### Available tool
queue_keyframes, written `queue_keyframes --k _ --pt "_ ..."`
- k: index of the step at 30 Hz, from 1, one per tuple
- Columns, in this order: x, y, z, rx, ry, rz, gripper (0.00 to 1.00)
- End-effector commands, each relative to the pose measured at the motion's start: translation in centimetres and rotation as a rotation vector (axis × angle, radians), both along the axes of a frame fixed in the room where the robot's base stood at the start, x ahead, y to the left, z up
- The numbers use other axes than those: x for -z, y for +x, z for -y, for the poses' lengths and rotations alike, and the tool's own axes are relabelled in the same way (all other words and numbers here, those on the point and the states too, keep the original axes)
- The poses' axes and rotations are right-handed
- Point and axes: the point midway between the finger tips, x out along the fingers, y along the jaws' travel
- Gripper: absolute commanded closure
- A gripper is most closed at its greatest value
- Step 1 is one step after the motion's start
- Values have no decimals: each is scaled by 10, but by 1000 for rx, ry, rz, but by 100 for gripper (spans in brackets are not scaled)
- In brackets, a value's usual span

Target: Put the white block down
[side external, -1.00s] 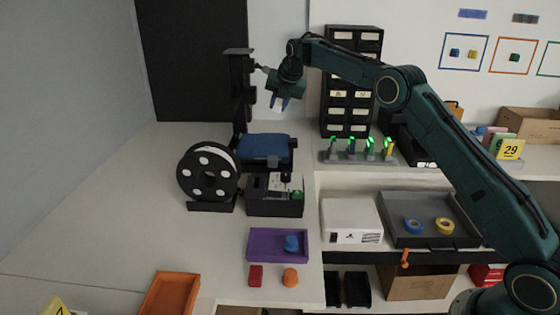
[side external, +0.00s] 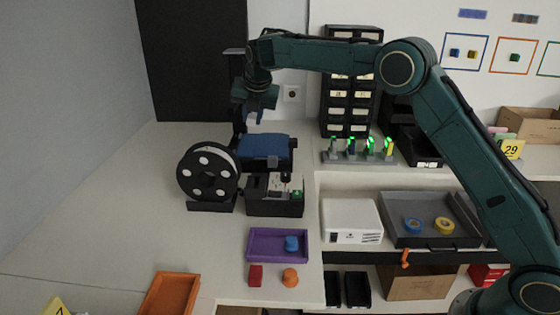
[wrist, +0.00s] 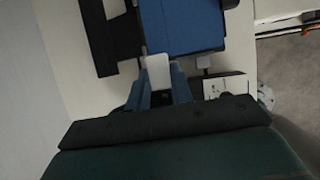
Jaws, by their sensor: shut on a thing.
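The white block (wrist: 158,70) is held between the two fingers of my gripper (wrist: 160,84) in the wrist view. In the side view my gripper (side external: 252,114) points down above the left part of the blue plate (side external: 265,146) of a black frame machine. The block is very small in that view, and its lower end appears to be above the plate. In the wrist view the blue plate (wrist: 190,25) lies beyond the block. I cannot tell the exact gap between them.
The machine's black upright (wrist: 105,35) stands close to the gripper. A black spool (side external: 208,172) is at the front left of the machine. A purple tray (side external: 262,245) holds a blue piece (side external: 292,243). The counter at left (side external: 110,215) is clear.

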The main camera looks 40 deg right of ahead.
Motion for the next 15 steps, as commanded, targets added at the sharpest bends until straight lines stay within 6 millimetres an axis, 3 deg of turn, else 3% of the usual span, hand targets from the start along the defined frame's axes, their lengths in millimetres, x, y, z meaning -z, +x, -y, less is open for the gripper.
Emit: queue_keyframes --k 1,6,15 --pt "-3 -10 -18 -5 -8 -8 99" --pt "-6 -47 -62 1 -37 -35 99" --pt "-13 -128 -123 9 -90 -85 99"
